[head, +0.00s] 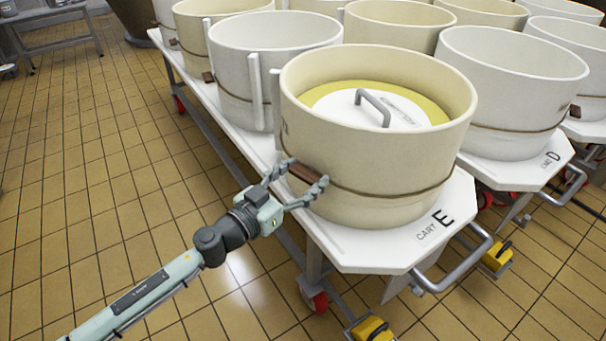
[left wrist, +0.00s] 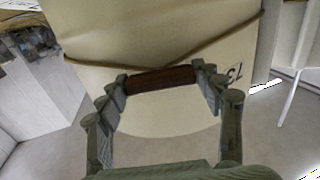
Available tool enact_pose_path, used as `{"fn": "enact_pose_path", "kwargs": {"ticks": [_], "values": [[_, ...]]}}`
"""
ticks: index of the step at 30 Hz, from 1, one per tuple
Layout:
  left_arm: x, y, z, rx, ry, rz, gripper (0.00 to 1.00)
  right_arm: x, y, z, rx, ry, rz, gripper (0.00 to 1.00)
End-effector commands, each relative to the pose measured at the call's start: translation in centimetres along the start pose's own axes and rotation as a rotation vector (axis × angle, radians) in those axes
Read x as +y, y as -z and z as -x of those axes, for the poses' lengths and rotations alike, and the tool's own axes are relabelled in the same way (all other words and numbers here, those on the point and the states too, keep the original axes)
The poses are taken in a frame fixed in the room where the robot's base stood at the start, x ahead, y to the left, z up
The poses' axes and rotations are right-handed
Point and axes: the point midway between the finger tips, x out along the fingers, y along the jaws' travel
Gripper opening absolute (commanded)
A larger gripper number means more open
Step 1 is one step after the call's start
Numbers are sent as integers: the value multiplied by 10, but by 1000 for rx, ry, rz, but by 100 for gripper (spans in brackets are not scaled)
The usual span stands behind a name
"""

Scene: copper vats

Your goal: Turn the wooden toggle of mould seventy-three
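The wooden toggle (head: 306,174) is a short brown rod on the cord around a cream mould (head: 400,180), on the side facing my left arm. In the left wrist view the toggle (left wrist: 158,80) lies crosswise, with the cord crossing just above it. My left gripper (head: 308,176) reaches it from the front left. Its fingertips stand at the toggle's two ends with no visible gap, and it looks shut on it lengthwise. Part of a dark number (left wrist: 235,73) shows beside the right fingertip, too partial to read surely. My right gripper is not in view.
The mould stands on a white cart marked E (head: 440,217), with a metal handle (head: 455,265) at its corner. Several other moulds stand close behind and right. Tiled floor (head: 100,180) is clear at left.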

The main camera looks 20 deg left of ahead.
Motion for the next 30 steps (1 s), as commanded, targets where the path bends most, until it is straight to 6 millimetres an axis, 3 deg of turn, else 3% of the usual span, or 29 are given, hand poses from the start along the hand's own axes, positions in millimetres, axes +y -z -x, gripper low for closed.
{"fn": "enact_pose_path", "kwargs": {"ticks": [1,6,17,30], "values": [[0,0,0,0,0,0,56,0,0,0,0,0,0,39],[0,0,0,0,0,0,36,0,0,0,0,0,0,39],[0,0,0,1,0,-60,35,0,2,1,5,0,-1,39],[1,1,0,1,0,-408,35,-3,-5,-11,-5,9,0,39]]}}
